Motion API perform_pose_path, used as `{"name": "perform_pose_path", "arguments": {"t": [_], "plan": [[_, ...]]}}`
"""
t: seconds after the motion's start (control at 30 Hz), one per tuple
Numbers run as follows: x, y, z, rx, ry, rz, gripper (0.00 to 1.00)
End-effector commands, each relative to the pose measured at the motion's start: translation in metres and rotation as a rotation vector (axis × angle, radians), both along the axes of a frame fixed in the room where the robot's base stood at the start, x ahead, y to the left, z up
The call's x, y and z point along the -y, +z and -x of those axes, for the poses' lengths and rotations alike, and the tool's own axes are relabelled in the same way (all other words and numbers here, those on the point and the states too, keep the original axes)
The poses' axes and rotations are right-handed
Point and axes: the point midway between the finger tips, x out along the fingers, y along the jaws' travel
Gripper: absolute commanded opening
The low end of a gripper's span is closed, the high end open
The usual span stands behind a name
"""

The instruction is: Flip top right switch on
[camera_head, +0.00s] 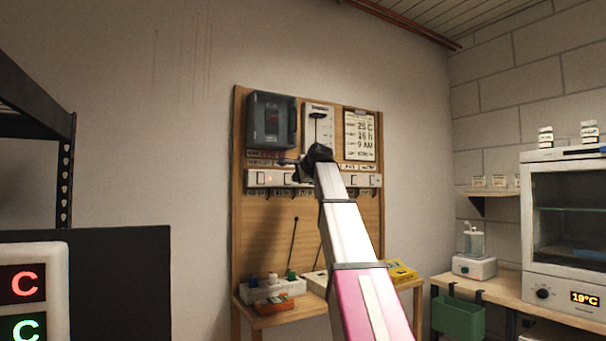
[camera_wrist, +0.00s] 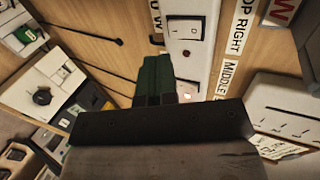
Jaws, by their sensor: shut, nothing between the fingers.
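In the wrist view, a white rocker switch (camera_wrist: 187,27) sits on a pale switch strip, level with the "TOP RIGHT" label (camera_wrist: 242,25). A small reddish lamp (camera_wrist: 187,54) is beside it on the strip. I cannot tell the rocker's position. My gripper (camera_wrist: 155,70) is shut and empty, its dark green fingers in front of the strip and partly hiding it. Contact cannot be judged.
A "MIDDLE" label (camera_wrist: 231,78) lies beside the strip. A dark grey box (camera_head: 271,121) and a notice (camera_head: 360,134) hang above the switches. A shelf (camera_head: 290,318) below holds small items. A black rack (camera_head: 62,150) stands at the left.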

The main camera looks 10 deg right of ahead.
Motion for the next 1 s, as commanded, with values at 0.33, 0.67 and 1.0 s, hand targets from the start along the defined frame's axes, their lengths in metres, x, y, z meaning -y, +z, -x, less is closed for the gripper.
{"name": "perform_pose_path", "arguments": {"t": [0.33,0.67,1.0], "plan": [[-0.014,-0.009,-0.044,0.000,0.001,0.000,0.00],[-0.016,-0.010,-0.049,0.000,0.000,0.000,0.00],[-0.018,-0.012,-0.055,0.002,0.000,-0.001,0.00]]}}
